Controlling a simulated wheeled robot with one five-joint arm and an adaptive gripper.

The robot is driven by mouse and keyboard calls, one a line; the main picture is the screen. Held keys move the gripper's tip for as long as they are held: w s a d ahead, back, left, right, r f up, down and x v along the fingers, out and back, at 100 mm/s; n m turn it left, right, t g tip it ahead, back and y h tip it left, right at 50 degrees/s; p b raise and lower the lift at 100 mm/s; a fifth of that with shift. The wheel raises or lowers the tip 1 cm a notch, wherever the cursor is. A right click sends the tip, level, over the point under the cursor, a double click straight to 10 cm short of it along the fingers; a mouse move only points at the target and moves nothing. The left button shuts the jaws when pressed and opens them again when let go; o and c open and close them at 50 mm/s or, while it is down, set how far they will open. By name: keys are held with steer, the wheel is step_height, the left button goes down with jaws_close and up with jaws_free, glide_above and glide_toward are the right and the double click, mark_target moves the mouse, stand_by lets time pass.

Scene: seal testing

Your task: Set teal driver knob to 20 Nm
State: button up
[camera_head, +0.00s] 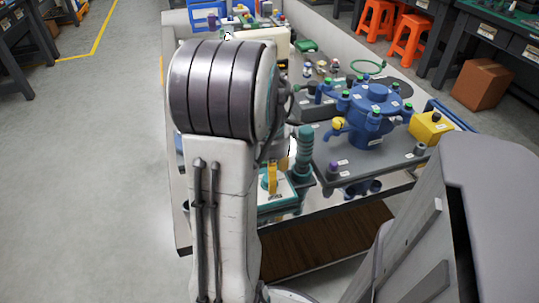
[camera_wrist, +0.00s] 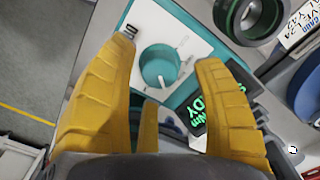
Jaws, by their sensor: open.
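In the wrist view the round teal knob (camera_wrist: 159,66) sits on a white panel (camera_wrist: 197,45) with a teal border. My gripper (camera_wrist: 167,54) is open, with one yellow finger on each side of the knob; contact is not visible. A dark display (camera_wrist: 203,112) with green "Nm" and "READY" text is partly hidden by the right finger; its number is unreadable. In the head view my gripper (camera_head: 271,178) shows only partly, above the teal-edged unit (camera_head: 290,203).
A teal ribbed column (camera_head: 304,150) stands close right of my gripper. Beyond it is a blue valve assembly (camera_head: 368,110) on a grey plate, with a yellow box (camera_head: 430,127) to its right. A dark ring (camera_wrist: 250,18) lies near the panel's upper right in the wrist view.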

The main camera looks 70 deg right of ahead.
step_height(320, 180, up, 11)
steer(key=shift+f, duration=0.2)
stand_by(0.9)
